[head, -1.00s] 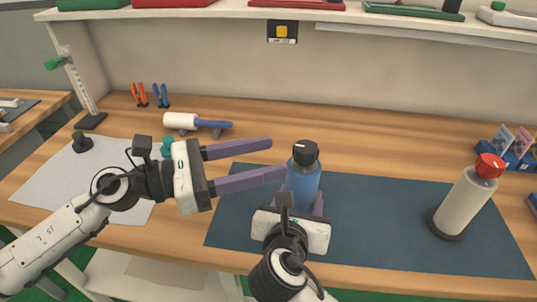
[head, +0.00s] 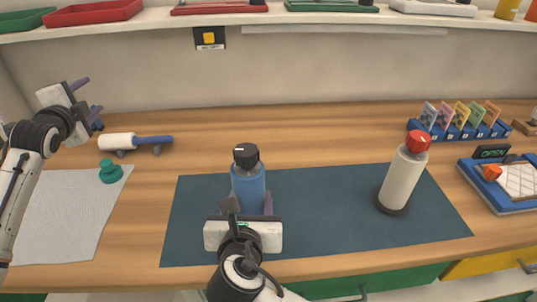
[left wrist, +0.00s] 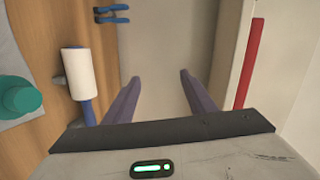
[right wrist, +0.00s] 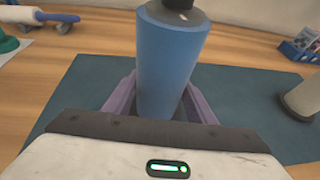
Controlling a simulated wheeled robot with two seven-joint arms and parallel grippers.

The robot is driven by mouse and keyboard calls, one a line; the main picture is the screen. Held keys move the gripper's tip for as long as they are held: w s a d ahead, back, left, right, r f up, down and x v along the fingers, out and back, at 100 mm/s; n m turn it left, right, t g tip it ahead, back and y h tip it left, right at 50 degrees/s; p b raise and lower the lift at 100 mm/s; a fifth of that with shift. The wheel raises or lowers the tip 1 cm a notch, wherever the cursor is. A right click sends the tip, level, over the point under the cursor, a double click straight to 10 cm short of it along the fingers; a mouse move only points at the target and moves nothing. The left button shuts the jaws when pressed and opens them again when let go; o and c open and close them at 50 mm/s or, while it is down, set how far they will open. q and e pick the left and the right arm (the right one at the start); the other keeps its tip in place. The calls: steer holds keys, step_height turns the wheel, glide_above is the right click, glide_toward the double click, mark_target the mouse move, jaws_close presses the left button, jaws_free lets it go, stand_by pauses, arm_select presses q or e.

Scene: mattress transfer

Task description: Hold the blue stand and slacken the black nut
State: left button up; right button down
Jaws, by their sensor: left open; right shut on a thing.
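The blue stand (head: 248,184) stands upright on the dark mat, and it also shows in the right wrist view (right wrist: 170,60). The black nut (head: 245,155) with a pale mark sits on top of it; the right wrist view shows only its lower edge. My right gripper (head: 248,206) is shut on the blue stand from the front, one purple finger on each side. My left gripper (head: 90,95) is open and empty, raised at the far left, well away from the nut. In the left wrist view its two fingers (left wrist: 160,76) are apart with nothing between.
A cream bottle with a red cap (head: 404,175) stands on the mat's right part (head: 330,225). A lint roller (head: 135,141), a teal knob (head: 110,172) and a pale cloth (head: 65,215) lie left. Card rack (head: 458,130) and blue tray (head: 500,190) are right.

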arm_select(q)
steer(key=d+f+n+g+h, duration=0.3)
steer(key=d+f+g, duration=0.1)
steer(key=f, duration=0.4)
steer(key=s+d+f+g+h, duration=0.1)
steer(key=s+d+g+h, duration=0.1)
steer(key=d, duration=0.2)
steer(key=s+d+f+g+h, duration=0.1)
steer(key=s+d+g+h, duration=0.1)
steer(key=d, duration=0.3)
steer(key=s+d+f+m+g+h, duration=0.1)
steer(key=d+f+h, duration=0.1)
steer(key=d, duration=0.3)
steer(key=shift+s+d+g+h, duration=0.1)
steer(key=shift+s+g+h, duration=0.3)
steer(key=s+d+r+m+g+h, duration=0.3)
steer(key=s+d+g+h, duration=0.2)
steer(key=s+d, duration=0.3)
steer(key=m+g+h, duration=0.4)
steer(key=m+g, duration=0.1)
steer(key=g, duration=0.2)
glide_toward(236, 151)
steer(key=d, duration=0.4)
steer(key=x, duration=1.2)
steer(key=shift+s+f, duration=0.2)
steer(key=shift+f, duration=0.2)
steer(key=c, duration=1)
steer(key=shift+c, duration=0.2)
